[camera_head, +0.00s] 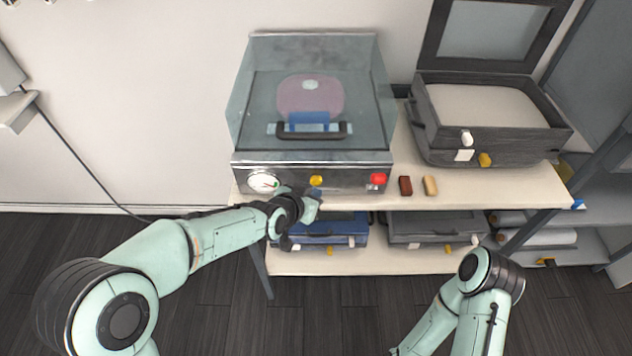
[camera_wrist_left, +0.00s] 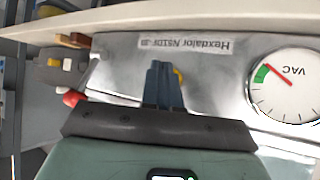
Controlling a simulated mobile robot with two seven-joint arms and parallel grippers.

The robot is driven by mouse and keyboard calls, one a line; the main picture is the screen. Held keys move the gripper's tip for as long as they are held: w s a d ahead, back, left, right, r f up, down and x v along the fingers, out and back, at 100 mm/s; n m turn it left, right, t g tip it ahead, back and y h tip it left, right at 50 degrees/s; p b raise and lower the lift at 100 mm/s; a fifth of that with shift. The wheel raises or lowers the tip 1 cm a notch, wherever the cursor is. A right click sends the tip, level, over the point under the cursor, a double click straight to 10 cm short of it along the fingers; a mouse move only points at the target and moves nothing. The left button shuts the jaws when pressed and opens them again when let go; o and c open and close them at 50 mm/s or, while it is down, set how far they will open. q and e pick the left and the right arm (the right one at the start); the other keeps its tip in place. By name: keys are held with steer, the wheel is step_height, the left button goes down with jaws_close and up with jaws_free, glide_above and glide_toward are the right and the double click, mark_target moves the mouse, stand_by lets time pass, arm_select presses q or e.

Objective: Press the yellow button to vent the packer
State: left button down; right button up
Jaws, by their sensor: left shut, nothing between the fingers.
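The packer (camera_head: 215,172) is a steel box with a clear lid (camera_head: 360,95) that looks closed over a pink round item (camera_head: 310,97). Its front carries a gauge (camera_head: 263,183), the yellow button (camera_head: 316,180) and a red switch (camera_head: 377,179). My left gripper (camera_head: 312,205) is shut and empty, just in front of and below the button. In the left wrist view, the blue fingers (camera_wrist_left: 163,85) partly cover the yellow button (camera_wrist_left: 179,75); I cannot tell whether they touch it. The gauge (camera_wrist_left: 286,86) has its red needle by the green band. My right gripper is outside the frame.
The packer stands on a pale shelf top (camera_head: 490,192). A brown block (camera_head: 405,186) and a tan block (camera_head: 430,186) lie right of it. An open grey case (camera_head: 490,145) stands further right. Closed cases (camera_head: 430,228) sit on the shelf below.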

arm_select(q)
steer(key=shift+w, duration=0.4)
steer(key=shift+w, duration=0.4)
stand_by(0.8)
steer(key=shift+s+b, duration=0.1)
steer(key=shift+b, duration=0.2)
steer(key=shift+s, duration=0.7)
